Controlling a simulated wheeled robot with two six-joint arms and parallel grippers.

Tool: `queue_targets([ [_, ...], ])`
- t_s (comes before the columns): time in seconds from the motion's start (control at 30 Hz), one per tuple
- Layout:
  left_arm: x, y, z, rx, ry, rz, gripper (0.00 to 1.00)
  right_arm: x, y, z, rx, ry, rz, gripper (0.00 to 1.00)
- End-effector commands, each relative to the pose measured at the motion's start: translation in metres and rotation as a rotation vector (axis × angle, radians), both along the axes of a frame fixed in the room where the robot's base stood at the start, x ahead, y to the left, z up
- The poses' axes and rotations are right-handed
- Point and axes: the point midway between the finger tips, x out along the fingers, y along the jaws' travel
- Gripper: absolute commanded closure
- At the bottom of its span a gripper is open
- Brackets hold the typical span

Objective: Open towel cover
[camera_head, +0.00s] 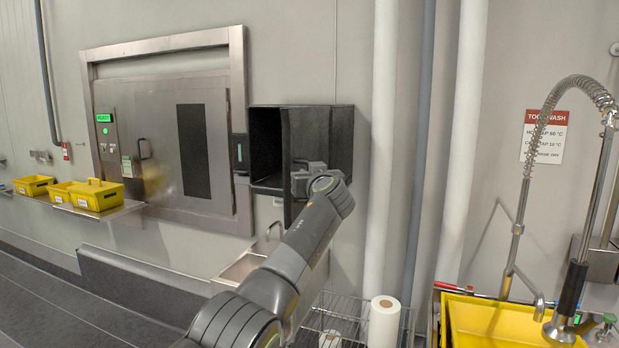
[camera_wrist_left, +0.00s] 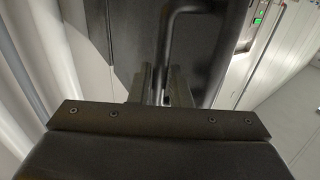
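The towel dispenser is a black box (camera_head: 335,135) on the wall, with a dark hollow showing at its front. The cover looks like a dark panel (camera_head: 291,212) standing out from the box's lower front, partly hidden by my arm. My left gripper (camera_head: 300,180) is at this panel. In the left wrist view, the black cover (camera_wrist_left: 120,30) carries a dark bar handle (camera_wrist_left: 169,45). My left gripper's fingers (camera_wrist_left: 160,85) sit on both sides of the bar, close against it. Towels inside cannot be made out. My right gripper is not in view.
A steel hatch (camera_head: 150,150) with a green-lit panel is left of the box. Yellow trays (camera_head: 95,195) sit on a shelf. White pipes (camera_head: 382,150) run right of the box. Below are a small sink (camera_head: 240,268) and paper rolls (camera_head: 384,320). A spray tap (camera_head: 575,270) stands right.

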Motion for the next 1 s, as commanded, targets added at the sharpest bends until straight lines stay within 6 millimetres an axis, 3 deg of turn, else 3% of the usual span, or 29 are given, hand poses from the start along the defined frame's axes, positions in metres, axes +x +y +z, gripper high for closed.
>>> queue_targets([
  [0.1, 0.000, 0.000, 0.000, -0.001, 0.001, 0.001, 0.70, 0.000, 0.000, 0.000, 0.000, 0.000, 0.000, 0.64],
  [0.53, -0.004, -0.002, -0.004, -0.003, 0.003, 0.001, 0.70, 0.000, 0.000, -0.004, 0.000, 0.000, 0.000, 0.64],
  [1.0, -0.045, -0.016, -0.006, -0.005, 0.002, -0.001, 0.70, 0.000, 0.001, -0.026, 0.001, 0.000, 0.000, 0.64],
])
